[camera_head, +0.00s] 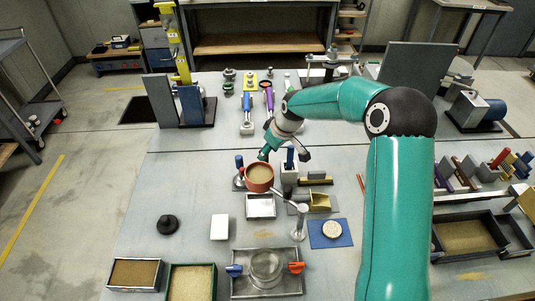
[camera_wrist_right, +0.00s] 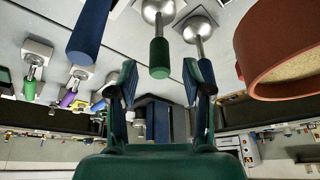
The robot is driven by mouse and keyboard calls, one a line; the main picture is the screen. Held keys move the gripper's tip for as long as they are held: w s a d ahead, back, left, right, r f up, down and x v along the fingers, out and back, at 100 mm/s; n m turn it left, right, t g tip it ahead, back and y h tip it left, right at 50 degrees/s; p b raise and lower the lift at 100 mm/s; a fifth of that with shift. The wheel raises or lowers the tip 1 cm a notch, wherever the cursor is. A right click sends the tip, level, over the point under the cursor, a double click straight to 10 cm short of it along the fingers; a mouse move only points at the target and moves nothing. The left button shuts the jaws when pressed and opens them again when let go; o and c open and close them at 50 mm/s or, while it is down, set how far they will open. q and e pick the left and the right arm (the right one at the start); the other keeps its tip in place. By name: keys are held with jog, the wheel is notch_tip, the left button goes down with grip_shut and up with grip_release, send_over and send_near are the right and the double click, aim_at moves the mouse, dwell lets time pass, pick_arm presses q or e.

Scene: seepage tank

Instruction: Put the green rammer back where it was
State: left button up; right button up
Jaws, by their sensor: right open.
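A green-handled rammer (camera_wrist_right: 159,57) with a round metal foot shows in the right wrist view. My left gripper is out of view.
A yellow scoop (camera_head: 319,200), a blue mat (camera_head: 330,242) and a tray with a glass dish (camera_head: 267,266) lie nearer. The left of the table has free room.

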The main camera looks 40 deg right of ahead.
jog(key=v, duration=0.8)
jog(key=shift+r, duration=0.1)
